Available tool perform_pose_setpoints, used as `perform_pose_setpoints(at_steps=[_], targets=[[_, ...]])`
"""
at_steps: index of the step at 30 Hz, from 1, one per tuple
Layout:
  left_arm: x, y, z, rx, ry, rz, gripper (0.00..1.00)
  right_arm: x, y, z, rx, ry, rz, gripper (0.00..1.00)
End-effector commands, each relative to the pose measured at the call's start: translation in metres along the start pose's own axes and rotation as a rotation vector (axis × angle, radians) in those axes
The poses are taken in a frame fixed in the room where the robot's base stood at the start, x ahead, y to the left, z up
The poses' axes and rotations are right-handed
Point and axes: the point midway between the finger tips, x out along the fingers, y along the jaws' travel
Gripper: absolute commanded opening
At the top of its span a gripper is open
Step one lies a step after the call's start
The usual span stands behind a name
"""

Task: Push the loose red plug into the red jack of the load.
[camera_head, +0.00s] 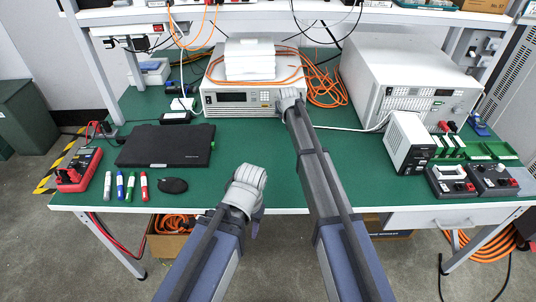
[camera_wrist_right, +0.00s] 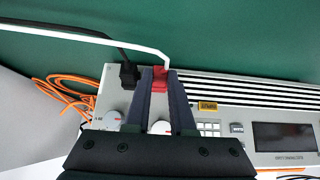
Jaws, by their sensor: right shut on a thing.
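The load looks to be the pale bench instrument (camera_head: 222,103) with a dark display and knobs, at the middle back of the green table; its front also shows in the right wrist view (camera_wrist_right: 225,112). My right gripper (camera_head: 290,95) is at the right part of its front. In the right wrist view that gripper (camera_wrist_right: 160,75) is shut on the red plug (camera_wrist_right: 158,82), with a white cable at its end. A black plug (camera_wrist_right: 128,74) sits beside it at the panel. The red jack is hidden, so I cannot tell whether the plug touches it. My left gripper (camera_head: 246,188) is over the table's front edge; its jaws are unclear.
Orange cables (camera_head: 325,88) lie right of the instrument. A larger instrument (camera_head: 400,80) and a small white box (camera_head: 402,140) stand further right. A black laptop-like case (camera_head: 166,146), several markers (camera_head: 131,186) and a red multimeter (camera_head: 75,172) lie left.

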Motion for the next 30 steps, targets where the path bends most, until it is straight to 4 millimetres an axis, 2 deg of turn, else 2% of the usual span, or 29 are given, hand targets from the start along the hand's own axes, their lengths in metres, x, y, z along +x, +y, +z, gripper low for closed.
perform_pose_setpoints(at_steps=[8,9,18,30], targets=[[0.0000,0.0000,0.0000,0.000,0.000,0.000,0.50,0.0007,0.0002,-0.0009,0.000,0.000,0.000,0.00],[0.0000,0.0000,0.0000,0.000,0.000,0.000,0.50,0.0007,0.0002,-0.0009,0.000,0.000,0.000,0.23],[0.0000,0.0000,0.0000,0.000,0.000,0.000,0.50,0.0007,0.0001,-0.0009,0.000,0.000,0.000,0.57],[-0.0051,-0.0005,0.0003,0.000,0.000,0.000,0.50,-0.0055,0.0011,-0.0014,0.000,0.000,0.002,0.57]])
